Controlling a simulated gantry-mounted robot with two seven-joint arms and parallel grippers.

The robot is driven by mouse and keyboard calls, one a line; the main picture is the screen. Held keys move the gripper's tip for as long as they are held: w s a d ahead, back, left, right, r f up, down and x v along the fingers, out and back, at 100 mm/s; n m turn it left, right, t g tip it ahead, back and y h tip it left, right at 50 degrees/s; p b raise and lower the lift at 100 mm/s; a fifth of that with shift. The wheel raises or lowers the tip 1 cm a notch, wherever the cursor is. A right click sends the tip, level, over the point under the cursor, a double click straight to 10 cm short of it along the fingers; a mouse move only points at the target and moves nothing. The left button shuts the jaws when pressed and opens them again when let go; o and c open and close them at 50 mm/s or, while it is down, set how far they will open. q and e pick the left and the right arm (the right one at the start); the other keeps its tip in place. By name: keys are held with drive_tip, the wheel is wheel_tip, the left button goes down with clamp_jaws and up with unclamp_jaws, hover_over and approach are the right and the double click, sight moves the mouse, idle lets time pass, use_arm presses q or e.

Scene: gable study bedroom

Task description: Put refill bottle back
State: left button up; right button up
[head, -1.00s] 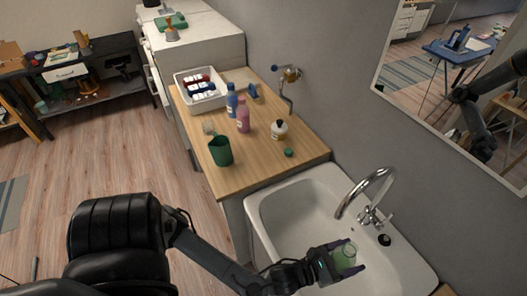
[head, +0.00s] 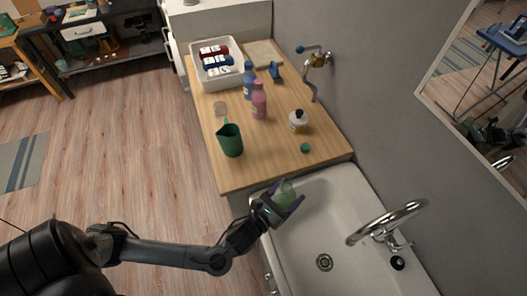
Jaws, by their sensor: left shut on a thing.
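My left gripper (head: 282,202) is shut on a translucent green bottle (head: 285,191), most likely the refill bottle. It holds the bottle above the rear left rim of the white sink (head: 345,187), close to the front edge of the wooden counter (head: 271,160). The fingers hide part of the bottle. A small green cap (head: 305,148) lies on the counter near the sink. My right gripper is not in view.
On the counter are a green jug (head: 231,141), a pink bottle (head: 259,102), a blue bottle (head: 249,82), a white bottle with a dark top (head: 298,122) and a white bin (head: 236,80) of packages. A chrome tap (head: 385,222) arches over the sink. The counter's front middle is clear.

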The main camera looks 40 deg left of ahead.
use_arm(q)
drive_tip(key=shift+w+f, duration=0.75)
drive_tip(key=shift+f, duration=0.3)
drive_tip(key=w+a+r, duration=0.5)
drive_tip(key=w+r, duration=0.6)
drive_tip(key=w, duration=0.1)
use_arm(e)
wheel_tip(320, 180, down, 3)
drive_tip(key=b, duration=0.3)
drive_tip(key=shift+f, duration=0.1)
use_arm(q)
drive_tip(key=w+a+f+b, duration=0.2)
drive_tip(key=a+f+b, duration=0.1)
drive_tip(key=a+f, duration=0.7)
drive_tip(key=shift+a+f+y, duration=0.15)
drive_tip(key=shift+a+y, duration=0.15)
drive_tip(key=shift+a, duration=0.05)
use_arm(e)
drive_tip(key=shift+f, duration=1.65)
use_arm(q)
drive_tip(key=shift+f+b, duration=0.15)
drive_tip(key=shift+b, duration=0.2)
